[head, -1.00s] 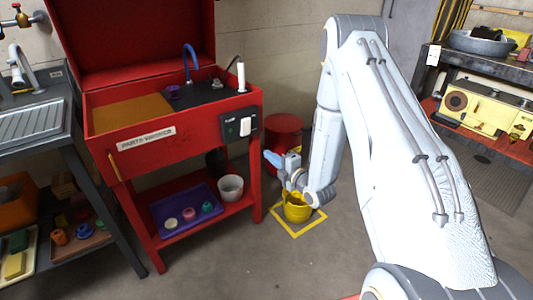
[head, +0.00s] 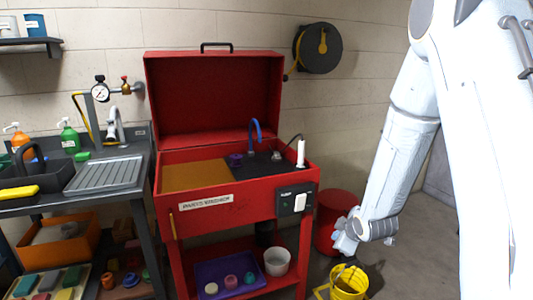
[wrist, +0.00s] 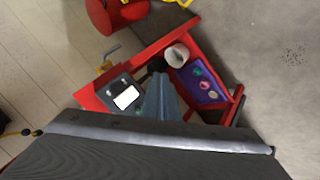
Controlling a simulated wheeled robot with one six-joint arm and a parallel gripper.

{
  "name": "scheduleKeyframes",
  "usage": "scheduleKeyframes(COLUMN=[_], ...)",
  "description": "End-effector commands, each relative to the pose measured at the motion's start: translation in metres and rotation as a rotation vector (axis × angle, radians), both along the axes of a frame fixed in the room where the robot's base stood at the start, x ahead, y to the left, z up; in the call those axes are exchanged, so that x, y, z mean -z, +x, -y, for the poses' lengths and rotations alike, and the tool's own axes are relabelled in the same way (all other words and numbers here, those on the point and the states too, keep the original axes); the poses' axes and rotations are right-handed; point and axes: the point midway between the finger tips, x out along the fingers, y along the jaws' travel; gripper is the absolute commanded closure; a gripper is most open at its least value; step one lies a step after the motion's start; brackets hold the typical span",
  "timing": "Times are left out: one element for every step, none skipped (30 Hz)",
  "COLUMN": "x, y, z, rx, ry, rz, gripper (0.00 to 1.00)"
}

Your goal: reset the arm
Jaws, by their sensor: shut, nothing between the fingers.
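My arm fills the right side of the head view. My gripper (head: 345,243) hangs at the lower end of the arm, above the yellow bucket (head: 350,281) and to the right of the red parts washer (head: 230,204). In the wrist view my gripper (wrist: 161,82) shows as narrow fingers close together with nothing between them. The washer's control box (wrist: 122,95) and lower shelf lie beyond the fingers there.
A purple tray (head: 228,276) with small parts and a white bucket (head: 277,262) stand on the washer's lower shelf. A red drum (head: 338,212) is behind my gripper. A sink bench (head: 105,174) is at the left. A hose reel (head: 318,48) hangs on the wall.

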Motion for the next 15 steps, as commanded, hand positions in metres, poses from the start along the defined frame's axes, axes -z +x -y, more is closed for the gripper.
scheduleKeyframes(x=[-0.014,-0.019,-0.025,-0.03,-0.035,-0.042,-0.047,-0.052,-0.059,-0.064,-0.069,-0.075,-0.08,-0.084,-0.089], y=[-0.017,-0.028,-0.045,-0.058,-0.072,-0.091,-0.105,-0.12,-0.141,-0.157,-0.172,-0.192,-0.206,-0.219,-0.236], z=[-0.001,0.0,-0.001,-0.001,-0.002,-0.003,-0.004,-0.005,-0.009,-0.011,-0.013,-0.016,-0.019,-0.021,-0.024], rx=[0.065,0.11,0.174,0.221,0.269,0.336,0.386,0.436,0.502,0.551,0.601,0.666,0.71,0.751,0.803], ry=[0.032,0.053,0.083,0.105,0.125,0.152,0.171,0.188,0.215,0.233,0.249,0.269,0.282,0.292,0.306], rz=[-0.054,-0.094,-0.146,-0.186,-0.224,-0.275,-0.313,-0.351,-0.4,-0.437,-0.471,-0.516,-0.545,-0.575,-0.61], gripper=[1.0,1.0,1.0,1.0,1.0,1.0,1.0,1.0,1.0,1.0,1.0,1.0,1.0,1.0,1.0])
